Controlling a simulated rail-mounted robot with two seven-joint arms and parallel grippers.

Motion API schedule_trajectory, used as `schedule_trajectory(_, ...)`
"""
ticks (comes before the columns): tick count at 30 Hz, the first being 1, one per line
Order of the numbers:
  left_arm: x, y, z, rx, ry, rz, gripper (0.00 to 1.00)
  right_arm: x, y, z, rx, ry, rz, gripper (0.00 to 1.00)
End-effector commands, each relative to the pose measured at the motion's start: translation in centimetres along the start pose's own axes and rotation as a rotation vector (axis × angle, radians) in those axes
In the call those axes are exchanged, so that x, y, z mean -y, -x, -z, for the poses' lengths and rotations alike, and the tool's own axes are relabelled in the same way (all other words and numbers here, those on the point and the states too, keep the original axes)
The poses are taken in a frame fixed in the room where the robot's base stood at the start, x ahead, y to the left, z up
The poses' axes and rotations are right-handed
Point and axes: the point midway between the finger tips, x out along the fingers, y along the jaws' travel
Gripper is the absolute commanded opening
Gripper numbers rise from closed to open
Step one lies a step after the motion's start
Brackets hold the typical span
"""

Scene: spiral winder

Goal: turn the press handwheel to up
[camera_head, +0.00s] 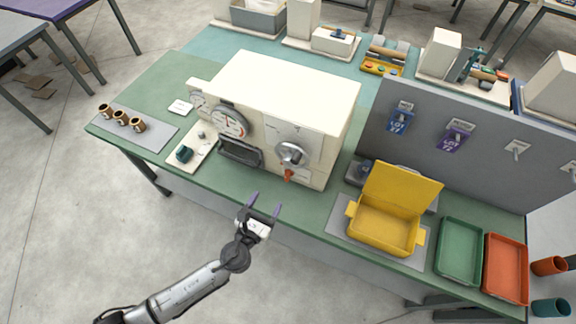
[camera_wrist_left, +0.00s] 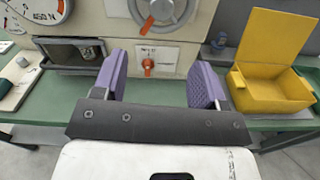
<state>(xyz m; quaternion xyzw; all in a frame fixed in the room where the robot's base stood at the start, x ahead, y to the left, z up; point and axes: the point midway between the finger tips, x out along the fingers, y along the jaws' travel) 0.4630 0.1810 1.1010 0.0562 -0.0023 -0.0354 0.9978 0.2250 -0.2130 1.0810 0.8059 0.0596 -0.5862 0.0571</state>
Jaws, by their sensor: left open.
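The press handwheel (camera_head: 291,154) is a round grey wheel on the front of the cream machine (camera_head: 290,90). It also shows at the top of the left wrist view (camera_wrist_left: 160,10), partly cut off. An orange part (camera_head: 288,175) sits just below it, and in the left wrist view an orange knob (camera_wrist_left: 148,64) shows on the lower front panel. My left gripper (camera_head: 263,203) is open and empty, with purple fingers, in front of the machine and apart from the handwheel. In the left wrist view the fingers (camera_wrist_left: 160,80) are spread below the wheel. My right gripper is out of view.
A yellow open box (camera_head: 383,232) stands right of the machine, with green (camera_head: 460,250) and orange (camera_head: 507,268) trays beyond it. A grey panel (camera_head: 455,135) rises behind the box. Dial gauges (camera_head: 229,121) and an open recess (camera_head: 240,152) are left of the handwheel.

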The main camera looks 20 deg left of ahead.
Motion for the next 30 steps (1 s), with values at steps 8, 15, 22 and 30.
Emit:
schedule_trajectory(8, 0.0, -1.1, -0.1, 0.0, -0.101, 0.0, 0.66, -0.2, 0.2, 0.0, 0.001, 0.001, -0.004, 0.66)
schedule_trajectory(15, 0.0, -5.2, -0.2, 0.001, -0.099, -0.002, 0.66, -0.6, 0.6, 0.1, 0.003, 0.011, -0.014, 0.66)
schedule_trajectory(22, 0.0, -9.3, -0.1, 0.0, -0.098, -0.002, 0.66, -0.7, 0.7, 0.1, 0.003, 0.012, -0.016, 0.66)
schedule_trajectory(30, 0.0, -12.6, 0.0, 0.0, -0.098, -0.002, 0.66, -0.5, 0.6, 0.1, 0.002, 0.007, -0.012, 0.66)
